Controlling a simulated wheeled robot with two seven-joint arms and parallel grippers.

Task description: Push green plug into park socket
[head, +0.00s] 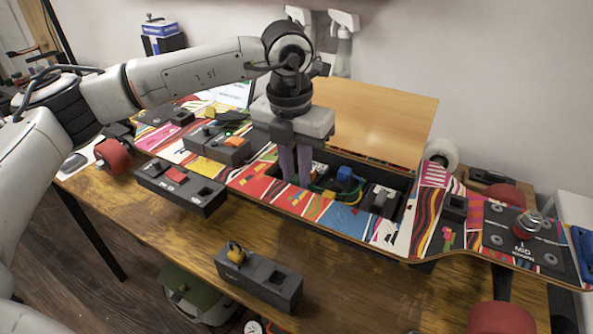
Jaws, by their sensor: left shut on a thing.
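My left gripper (295,180) points down into the open compartment of a colourfully striped board (345,218). Its purple fingers are closed together on something small. The fingers hide most of what they hold, and I cannot make out the green plug clearly. A green cable (318,188) shows just right of the fingertips, beside blue and yellow parts. No socket is clearly marked as the park socket. My right gripper is out of view.
A wooden lid panel (375,115) stands behind the compartment. A grey block with an orange plug (228,141) sits on the board, left of my gripper. Spray bottles (343,45) stand at the wall.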

